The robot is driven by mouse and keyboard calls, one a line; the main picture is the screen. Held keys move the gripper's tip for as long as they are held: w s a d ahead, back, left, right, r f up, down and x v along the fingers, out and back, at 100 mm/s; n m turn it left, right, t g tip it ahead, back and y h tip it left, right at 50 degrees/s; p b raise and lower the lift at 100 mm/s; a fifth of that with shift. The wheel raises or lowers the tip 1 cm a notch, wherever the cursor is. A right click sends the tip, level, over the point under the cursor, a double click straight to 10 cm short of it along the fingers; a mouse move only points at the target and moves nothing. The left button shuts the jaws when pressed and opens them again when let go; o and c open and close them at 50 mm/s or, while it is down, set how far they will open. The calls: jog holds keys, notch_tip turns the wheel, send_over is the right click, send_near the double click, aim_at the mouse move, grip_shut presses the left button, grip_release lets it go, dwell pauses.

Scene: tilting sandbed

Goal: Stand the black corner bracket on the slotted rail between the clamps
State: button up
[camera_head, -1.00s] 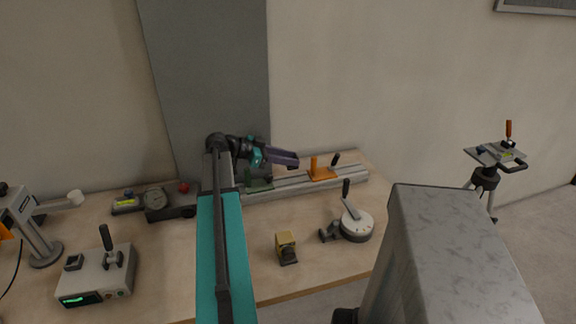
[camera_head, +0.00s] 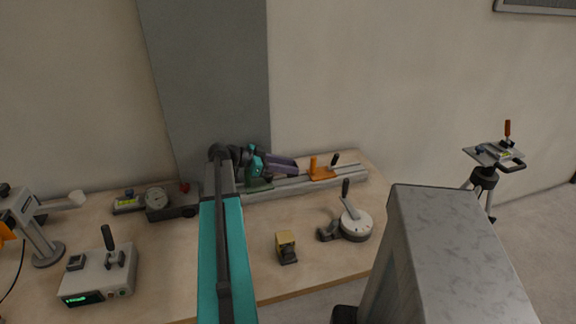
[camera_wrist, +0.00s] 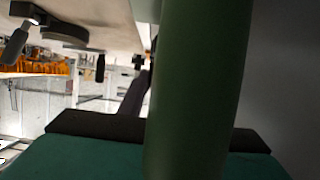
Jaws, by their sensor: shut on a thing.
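The slotted rail (camera_head: 346,182) lies along the back of the bench. An orange clamp (camera_head: 322,174) stands towards its right end, and a green clamp (camera_head: 258,186) stands left of it. My gripper (camera_head: 292,168) is low over the rail between the clamps, near the green one, its purple-grey fingers pointing right. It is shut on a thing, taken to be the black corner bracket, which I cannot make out. In the wrist view a large green post (camera_wrist: 195,90), apparently the green clamp's, blocks the middle, and a dark finger shows beside it.
A round grey device with an upright lever (camera_head: 356,224) and a small yellow block (camera_head: 286,243) stand at the front right. Open bench lies in front of the rail.

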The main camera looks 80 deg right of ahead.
jog(key=shift+s+a+f+b, duration=0.1)
jog(key=shift+a+f+b, duration=0.05)
jog(key=shift+f+b, duration=0.65)
dwell(0.4)
jog(key=o, duration=1.1)
jog(key=shift+a, duration=0.1)
jog(key=shift+r, duration=0.2)
jog(key=shift+r+p, duration=0.5)
jog(key=shift+p, duration=0.4)
jog(key=v, duration=0.4)
jog(key=b+v, duration=0.1)
jog(key=v, duration=0.3)
jog(key=b+v, duration=0.1)
jog(key=v, duration=0.3)
jog(key=shift+d+r, duration=0.2)
jog(key=shift+d, duration=0.05)
